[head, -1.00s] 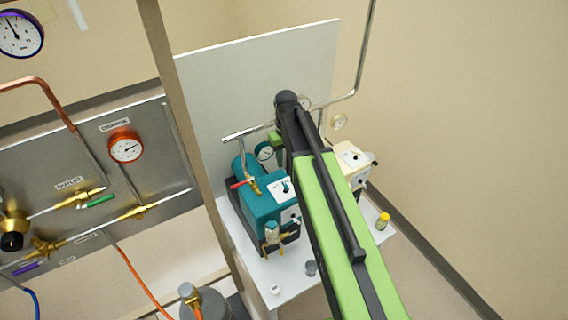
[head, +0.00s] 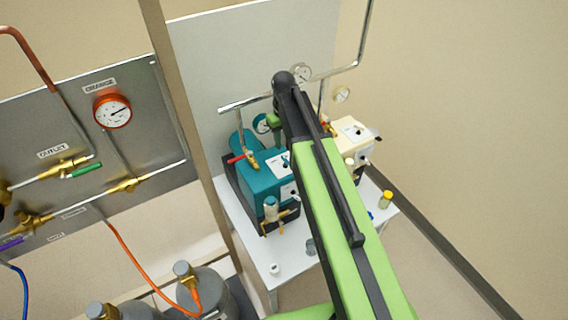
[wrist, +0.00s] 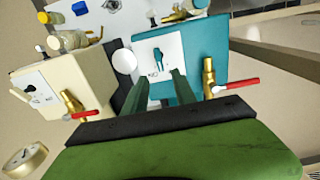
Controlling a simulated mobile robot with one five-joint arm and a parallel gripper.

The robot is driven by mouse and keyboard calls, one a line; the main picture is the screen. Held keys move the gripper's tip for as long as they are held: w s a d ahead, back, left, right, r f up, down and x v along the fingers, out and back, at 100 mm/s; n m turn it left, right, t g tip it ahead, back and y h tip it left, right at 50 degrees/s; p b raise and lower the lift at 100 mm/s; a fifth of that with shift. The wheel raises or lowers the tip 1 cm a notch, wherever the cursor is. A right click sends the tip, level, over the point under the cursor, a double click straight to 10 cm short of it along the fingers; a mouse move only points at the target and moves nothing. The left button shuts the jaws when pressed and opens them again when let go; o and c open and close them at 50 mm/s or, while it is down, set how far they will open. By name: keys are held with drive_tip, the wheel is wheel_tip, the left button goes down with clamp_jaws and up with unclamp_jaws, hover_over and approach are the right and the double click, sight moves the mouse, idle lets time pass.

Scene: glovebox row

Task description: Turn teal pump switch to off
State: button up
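The teal pump (head: 262,183) stands on a white table, and it fills the upper middle of the wrist view (wrist: 205,50). Its white switch plate (wrist: 171,45) carries a teal switch lever (wrist: 158,57); the small lettering is too blurred to read. The plate also shows in the head view (head: 276,161), partly beside my arm. My gripper (wrist: 160,78) is open and empty. Its two dark green fingers reach toward the plate's lower edge, one on each side of the switch in the picture. Contact cannot be told. In the head view my arm hides most of the gripper.
A cream pump (wrist: 55,92) stands beside the teal one. Red-handled brass valves (wrist: 209,78) stick up close to my gripper. A metal pipe (head: 330,72) runs above the pumps. A yellow-capped bottle (head: 386,199) stands on the table (head: 300,283). Grey cylinders (head: 215,290) stand at front left.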

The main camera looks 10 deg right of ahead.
sight(284, 156)
wheel_tip(284, 156, down, 8)
drive_tip(key=b, duration=0.6)
drive_tip(key=shift+r, duration=0.25)
clamp_jaws()
